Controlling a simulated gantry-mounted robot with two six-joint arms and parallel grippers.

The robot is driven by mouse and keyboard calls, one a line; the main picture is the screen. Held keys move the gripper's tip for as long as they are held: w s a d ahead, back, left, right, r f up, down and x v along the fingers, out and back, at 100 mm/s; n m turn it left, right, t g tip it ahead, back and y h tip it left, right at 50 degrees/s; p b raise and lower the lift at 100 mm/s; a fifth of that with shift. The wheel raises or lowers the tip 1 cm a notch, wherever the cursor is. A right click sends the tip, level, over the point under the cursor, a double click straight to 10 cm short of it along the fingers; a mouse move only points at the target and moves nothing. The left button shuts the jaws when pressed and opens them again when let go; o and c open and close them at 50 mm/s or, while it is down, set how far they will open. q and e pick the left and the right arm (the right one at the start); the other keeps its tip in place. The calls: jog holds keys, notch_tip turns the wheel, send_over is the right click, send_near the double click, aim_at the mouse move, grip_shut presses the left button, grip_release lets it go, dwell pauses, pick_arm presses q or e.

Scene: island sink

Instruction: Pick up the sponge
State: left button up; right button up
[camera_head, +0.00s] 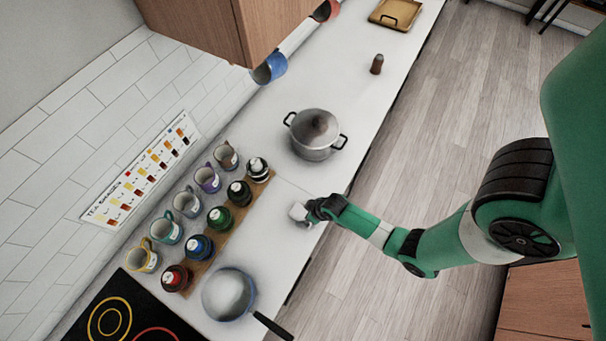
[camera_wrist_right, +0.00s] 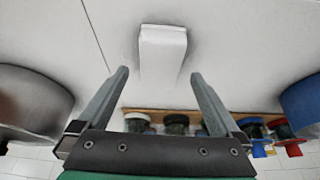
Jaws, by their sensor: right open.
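A small white block, which looks like the sponge (camera_head: 297,212), sits on the white counter near its front edge, between the pot and the pan. In the right wrist view the sponge (camera_wrist_right: 162,48) is a pale upright-looking block just beyond my fingertips. My right gripper (camera_head: 311,210) is right beside it in the head view. In the wrist view my right gripper (camera_wrist_right: 158,75) is open, with its two fingers apart and the sponge lined up with the gap. Whether the fingertips touch it I cannot tell. My left gripper is not in view.
A dark pepper-mill-like item (camera_head: 377,64) and a tray (camera_head: 396,14) are farther back.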

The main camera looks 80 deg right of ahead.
aim_at(304, 214)
jog(key=b+x, duration=0.1)
jog(key=x, duration=0.3)
jog(key=shift+w+f, duration=0.1)
jog(key=shift+f, duration=0.25)
